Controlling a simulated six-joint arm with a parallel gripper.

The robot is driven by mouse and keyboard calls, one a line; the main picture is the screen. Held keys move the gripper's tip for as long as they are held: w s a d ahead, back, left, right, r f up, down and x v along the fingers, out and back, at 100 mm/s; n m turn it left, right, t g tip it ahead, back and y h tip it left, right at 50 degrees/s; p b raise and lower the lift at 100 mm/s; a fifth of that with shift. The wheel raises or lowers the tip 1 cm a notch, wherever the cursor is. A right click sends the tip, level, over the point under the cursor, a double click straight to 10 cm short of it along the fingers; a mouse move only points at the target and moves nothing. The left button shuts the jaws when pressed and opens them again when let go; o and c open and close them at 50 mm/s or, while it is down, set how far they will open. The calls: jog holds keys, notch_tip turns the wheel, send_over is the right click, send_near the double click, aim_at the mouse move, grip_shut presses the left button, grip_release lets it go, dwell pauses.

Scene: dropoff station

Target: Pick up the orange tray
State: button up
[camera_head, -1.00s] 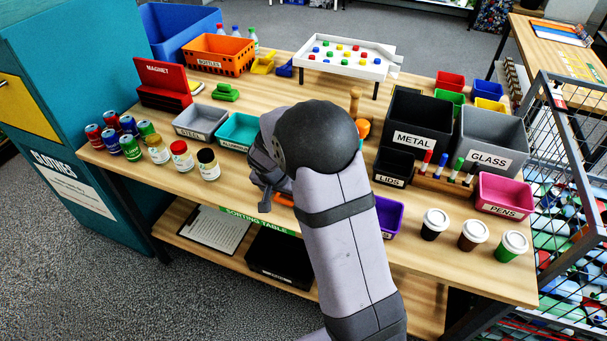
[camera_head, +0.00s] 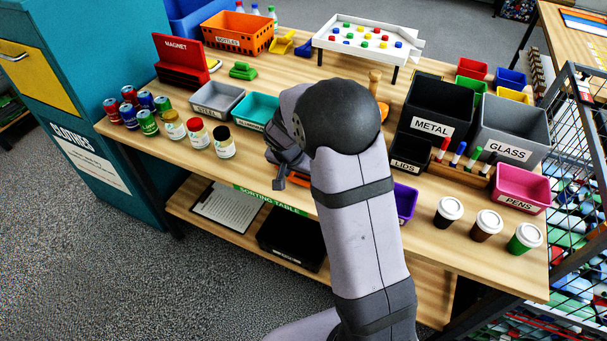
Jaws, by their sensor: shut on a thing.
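The orange tray (camera_head: 299,181) shows only as a thin orange strip beside my gripper and behind my arm, near the table's front edge. The rest of it is hidden by my arm. My gripper (camera_head: 280,180) is at the tray's left end, shut on it. The fingertips are small and partly covered, and I cannot tell whether the tray is clear of the tabletop.
A teal bin (camera_head: 257,110) and a grey bin (camera_head: 217,98) stand left of my gripper, with jars (camera_head: 223,142) in front. A purple bin (camera_head: 405,203) and a black lids bin (camera_head: 409,153) stand right of my arm. Lidded cups (camera_head: 486,227) line the right front.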

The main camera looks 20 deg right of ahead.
jog(key=shift+r+b, duration=0.45)
jog(key=shift+r, duration=1.05)
jog(key=s+a+b, duration=0.6)
jog(key=s+a, duration=0.6)
jog(key=shift+s+a, duration=0.4)
jog(key=shift+o, duration=1.4)
jog(key=c, duration=0.4)
